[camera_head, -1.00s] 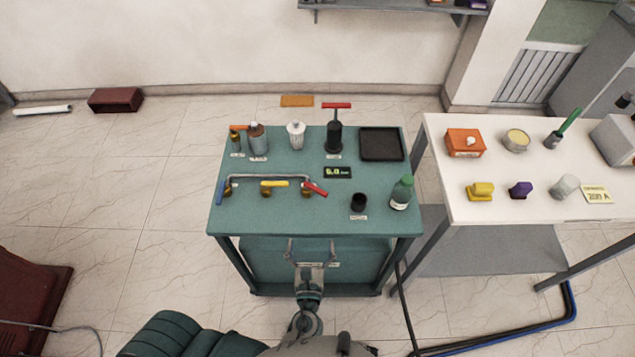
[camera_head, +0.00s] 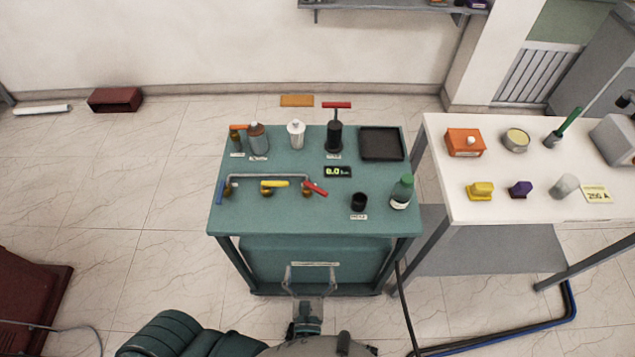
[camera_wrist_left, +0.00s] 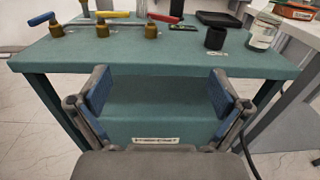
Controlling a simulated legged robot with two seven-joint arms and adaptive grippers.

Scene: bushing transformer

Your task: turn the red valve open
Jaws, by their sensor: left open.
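The red valve handle (camera_head: 315,188) sits at the right end of a pipe with three brass valves on the green table (camera_head: 290,222). My left gripper (camera_head: 311,272) is open and empty in front of the table, below the tabletop edge and apart from the valve. Its two blue-padded fingers (camera_wrist_left: 161,95) show spread in the left wrist view. My right gripper is not in view.
A black cup (camera_head: 359,202) and a green-capped bottle (camera_head: 401,193) stand right of the valves. Bottles, a red-handled pump (camera_head: 335,134) and a black tray (camera_head: 381,144) are behind. A white table (camera_head: 520,211) stands at right. The tabletop's front strip is clear.

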